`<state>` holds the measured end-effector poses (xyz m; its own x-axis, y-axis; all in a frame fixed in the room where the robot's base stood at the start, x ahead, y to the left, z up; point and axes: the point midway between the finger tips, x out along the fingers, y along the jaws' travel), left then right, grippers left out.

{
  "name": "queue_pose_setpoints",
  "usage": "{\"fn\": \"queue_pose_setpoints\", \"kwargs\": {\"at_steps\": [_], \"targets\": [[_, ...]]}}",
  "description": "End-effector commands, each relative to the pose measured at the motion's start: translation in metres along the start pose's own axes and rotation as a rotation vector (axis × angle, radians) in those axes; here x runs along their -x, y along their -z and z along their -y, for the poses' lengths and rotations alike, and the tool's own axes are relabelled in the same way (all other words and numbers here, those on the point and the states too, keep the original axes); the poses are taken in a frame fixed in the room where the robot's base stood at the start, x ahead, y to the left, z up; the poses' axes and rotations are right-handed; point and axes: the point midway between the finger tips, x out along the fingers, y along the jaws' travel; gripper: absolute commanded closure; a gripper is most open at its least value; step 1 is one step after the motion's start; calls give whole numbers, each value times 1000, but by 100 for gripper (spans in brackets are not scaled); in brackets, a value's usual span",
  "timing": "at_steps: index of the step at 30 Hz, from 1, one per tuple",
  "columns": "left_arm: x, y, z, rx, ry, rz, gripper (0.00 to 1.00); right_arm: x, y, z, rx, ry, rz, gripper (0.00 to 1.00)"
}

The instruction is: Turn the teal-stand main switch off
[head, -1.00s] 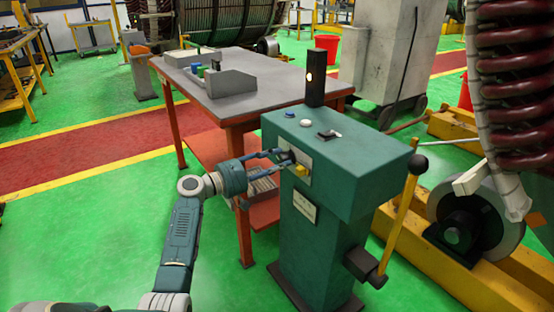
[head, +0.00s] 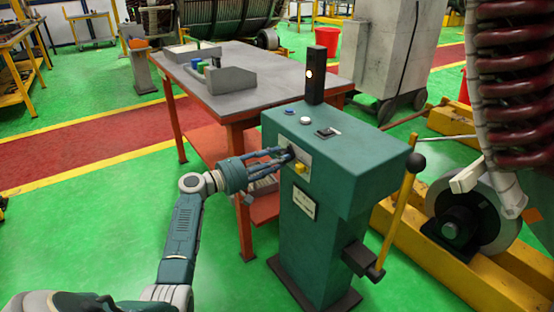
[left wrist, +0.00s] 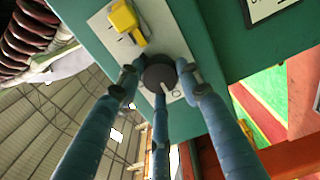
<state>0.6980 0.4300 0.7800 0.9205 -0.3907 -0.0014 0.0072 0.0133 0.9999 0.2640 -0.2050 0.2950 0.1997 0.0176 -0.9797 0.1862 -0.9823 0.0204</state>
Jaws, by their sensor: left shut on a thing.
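The teal stand (head: 330,185) stands upright on the green floor, right of centre in the head view. Its front plate carries a yellow switch (head: 299,169), also seen in the left wrist view (left wrist: 126,20), and a round black knob (left wrist: 159,75) with a pale pointer line. My left gripper (head: 287,157) reaches the plate from the left. In the left wrist view its three blue fingers (left wrist: 160,84) are shut around the black knob, beside the yellow switch. In the head view the fingers mostly hide the knob. My right gripper is out of view.
A grey-topped table (head: 255,100) stands behind. Green floor is open at the left.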

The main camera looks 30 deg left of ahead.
Motion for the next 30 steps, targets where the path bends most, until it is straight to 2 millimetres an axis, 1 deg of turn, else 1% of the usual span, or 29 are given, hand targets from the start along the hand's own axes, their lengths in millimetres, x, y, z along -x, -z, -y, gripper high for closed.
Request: {"fn": "queue_pose_setpoints", "kwargs": {"at_steps": [1,5,6,8,17,20,23,30], "targets": [[2,8,-8,-6,-14,-21,90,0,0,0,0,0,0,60],[2,8,-8,-7,-13,-21,90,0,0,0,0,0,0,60],[2,8,-8,-7,-13,-21,58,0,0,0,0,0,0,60],[2,8,-8,-7,-12,-20,46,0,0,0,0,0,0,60],[2,4,-2,-3,-5,-13,45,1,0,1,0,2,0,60],[8,4,-1,-3,-3,-13,45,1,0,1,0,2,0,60],[22,4,0,-3,-1,-14,45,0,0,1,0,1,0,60],[74,5,-1,-4,-2,-16,45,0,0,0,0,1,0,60]]}}
